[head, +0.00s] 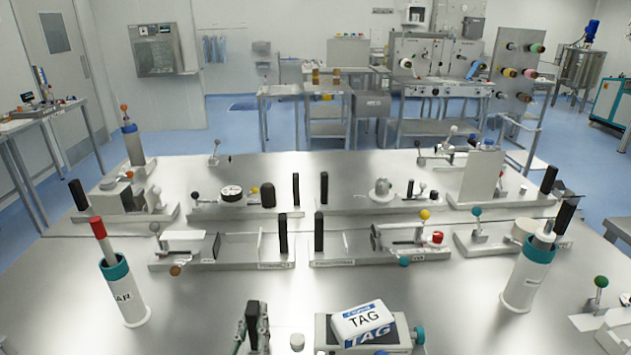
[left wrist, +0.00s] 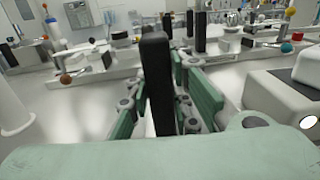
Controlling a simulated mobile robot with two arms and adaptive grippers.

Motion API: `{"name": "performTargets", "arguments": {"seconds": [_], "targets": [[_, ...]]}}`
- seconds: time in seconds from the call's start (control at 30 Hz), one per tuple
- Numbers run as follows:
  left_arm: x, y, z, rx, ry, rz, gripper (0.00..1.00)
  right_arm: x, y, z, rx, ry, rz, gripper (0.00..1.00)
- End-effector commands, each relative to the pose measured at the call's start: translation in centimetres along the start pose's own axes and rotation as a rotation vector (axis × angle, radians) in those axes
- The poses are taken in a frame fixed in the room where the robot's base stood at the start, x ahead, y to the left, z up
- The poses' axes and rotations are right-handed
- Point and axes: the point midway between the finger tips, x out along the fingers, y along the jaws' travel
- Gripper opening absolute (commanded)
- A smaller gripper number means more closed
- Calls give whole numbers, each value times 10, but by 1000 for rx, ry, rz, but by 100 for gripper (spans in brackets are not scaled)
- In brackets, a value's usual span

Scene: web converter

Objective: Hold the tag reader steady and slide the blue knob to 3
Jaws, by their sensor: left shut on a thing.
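The tag reader (head: 322,334) is a grey block at the bottom edge of the head view, with a white-and-blue TAG piece (head: 362,318) on top. A teal-blue knob (head: 419,335) shows at its right side. Its lower part is cut off, and I cannot read a scale. My left gripper (head: 257,325) is left of the reader. In the left wrist view its green fingers (left wrist: 160,105) are shut on an upright black handle (left wrist: 156,75). The reader's pale body (left wrist: 275,97) is at the right there. My right gripper is not in view.
A white holder with a teal rim (head: 124,295) stands left, another (head: 525,275) right. Fixtures with black posts and coloured knobs line the table behind, including a sliding fixture (head: 380,255). A green-knobbed fixture (head: 601,283) is at the far right. Bare metal lies between.

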Motion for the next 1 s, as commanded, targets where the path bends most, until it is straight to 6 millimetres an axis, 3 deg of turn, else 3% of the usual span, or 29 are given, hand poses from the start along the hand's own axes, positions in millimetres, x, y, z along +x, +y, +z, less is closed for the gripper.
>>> {"name": "performTargets", "arguments": {"seconds": [0.03,0.4,0.43,0.63,1.0], "targets": [[-2,1,-8,0,20,5,0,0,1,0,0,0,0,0],[-2,1,-5,1,19,5,0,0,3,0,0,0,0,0],[-2,1,-5,1,19,5,22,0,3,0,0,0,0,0],[-1,1,-2,1,12,3,40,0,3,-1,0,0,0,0],[0,0,3,1,4,1,42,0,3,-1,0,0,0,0]]}}
